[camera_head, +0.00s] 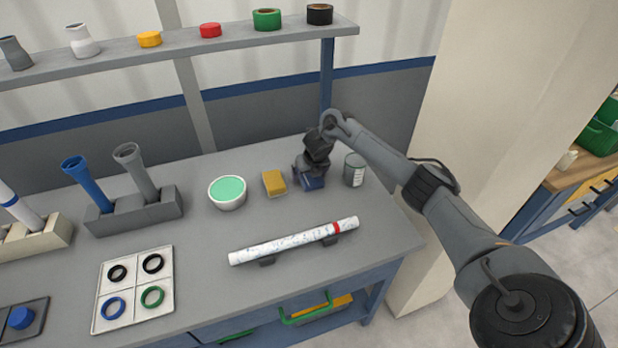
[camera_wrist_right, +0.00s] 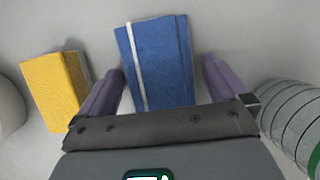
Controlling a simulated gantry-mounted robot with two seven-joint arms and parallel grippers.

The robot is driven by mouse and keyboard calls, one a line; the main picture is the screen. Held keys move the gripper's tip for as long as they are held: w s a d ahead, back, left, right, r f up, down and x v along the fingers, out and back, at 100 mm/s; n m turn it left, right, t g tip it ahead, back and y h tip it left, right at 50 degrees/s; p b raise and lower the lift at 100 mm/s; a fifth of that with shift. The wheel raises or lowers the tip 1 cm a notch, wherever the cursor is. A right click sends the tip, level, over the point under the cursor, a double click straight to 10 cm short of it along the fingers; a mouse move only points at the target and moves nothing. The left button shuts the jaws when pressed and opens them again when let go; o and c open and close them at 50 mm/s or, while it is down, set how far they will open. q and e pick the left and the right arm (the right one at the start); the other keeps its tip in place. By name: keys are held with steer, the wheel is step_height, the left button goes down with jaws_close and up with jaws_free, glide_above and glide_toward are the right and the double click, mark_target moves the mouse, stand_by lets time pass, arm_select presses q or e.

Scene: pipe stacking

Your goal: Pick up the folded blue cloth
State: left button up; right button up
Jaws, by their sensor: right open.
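The folded blue cloth (camera_wrist_right: 165,55) lies on the bench, with a pale stripe along its left side in the right wrist view. In the head view only a small part of the cloth (camera_head: 313,183) shows below my right gripper (camera_head: 308,174). My right gripper is open, and in the right wrist view its two fingers (camera_wrist_right: 162,88) are on either side of the cloth's near part. I cannot tell whether the fingers touch it. The near end of the cloth is hidden behind the gripper body. My left gripper is not in view.
A yellow sponge (camera_head: 274,183) stands left of the cloth and a grey can (camera_head: 354,170) right of it, both close. A bowl with green contents (camera_head: 228,192) is farther left. A white pipe with a red band (camera_head: 293,241) lies in front. A shelf (camera_head: 190,53) runs behind.

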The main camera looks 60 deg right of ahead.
steer(key=c, duration=1)
steer(key=shift+r, duration=0.15)
steer(key=shift+r+p, duration=0.3)
steer(key=shift+r, duration=0.25)
step_height(320, 180, up, 3)
steer(key=shift+s+r+p, duration=0.1)
steer(key=shift+r+p, duration=0.05)
steer(key=shift+p, duration=0.45)
steer(key=shift+s+a+r+p, duration=0.3)
steer(key=shift+s+a+r, duration=0.65)
steer(key=shift+s, duration=0.8)
steer(key=shift+s+a+r+p, duration=0.3)
steer(key=shift+s+a+r, duration=0.35)
steer(key=shift+s+r, duration=0.8)
steer(key=shift+s+a+r+p, duration=0.3)
steer(key=shift+s+a+r, duration=0.5)
steer(key=shift+s, duration=1.25)
